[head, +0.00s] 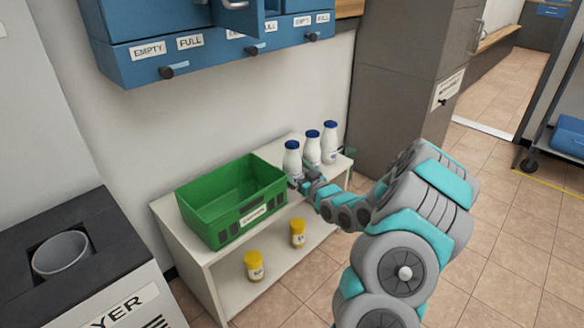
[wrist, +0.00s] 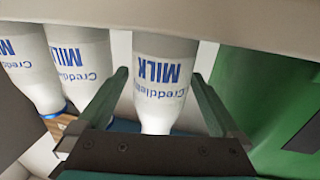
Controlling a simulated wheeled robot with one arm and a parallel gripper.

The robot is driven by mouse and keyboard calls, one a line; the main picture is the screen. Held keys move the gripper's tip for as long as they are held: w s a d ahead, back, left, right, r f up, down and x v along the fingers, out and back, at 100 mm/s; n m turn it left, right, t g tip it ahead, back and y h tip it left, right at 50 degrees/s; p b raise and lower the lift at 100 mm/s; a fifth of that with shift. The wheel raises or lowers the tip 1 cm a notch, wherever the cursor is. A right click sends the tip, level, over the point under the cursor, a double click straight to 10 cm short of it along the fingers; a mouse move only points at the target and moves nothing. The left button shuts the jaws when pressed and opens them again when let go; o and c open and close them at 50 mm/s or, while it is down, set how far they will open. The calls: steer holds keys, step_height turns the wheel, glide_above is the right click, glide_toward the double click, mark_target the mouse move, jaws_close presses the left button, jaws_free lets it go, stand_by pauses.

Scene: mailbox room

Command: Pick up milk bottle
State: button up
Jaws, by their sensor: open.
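Three white milk bottles with blue caps stand on the white shelf's top, right of the green crate. The leftmost milk bottle (head: 291,158) is nearest my gripper (head: 306,181). In the wrist view the picture is upside down, and that bottle (wrist: 163,80) shows between the two open fingers of my gripper (wrist: 160,92). Its blue "MILK" label faces the camera. I cannot tell whether the fingers touch it. The other two bottles, the middle one (head: 313,148) and the right one (head: 329,142), stand just beside it; they show at left in the wrist view (wrist: 85,60).
The green crate (head: 215,222) stands on the white shelf (head: 188,245) close to the near bottle. Two yellow-capped jars (head: 254,266) (head: 298,233) stand on the lower level. Blue wall boxes (head: 200,55) hang above. A grey cabinet (head: 392,95) stands at right.

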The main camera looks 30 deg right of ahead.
mark_target(287, 164)
steer(key=shift+w+a+f, duration=0.1)
steer(key=shift+w+a, duration=0.05)
steer(key=shift+w, duration=0.65)
steer(key=shift+w+a+f, duration=0.1)
steer(key=shift+w, duration=0.7)
jaws_close()
steer(key=shift+r, duration=0.1)
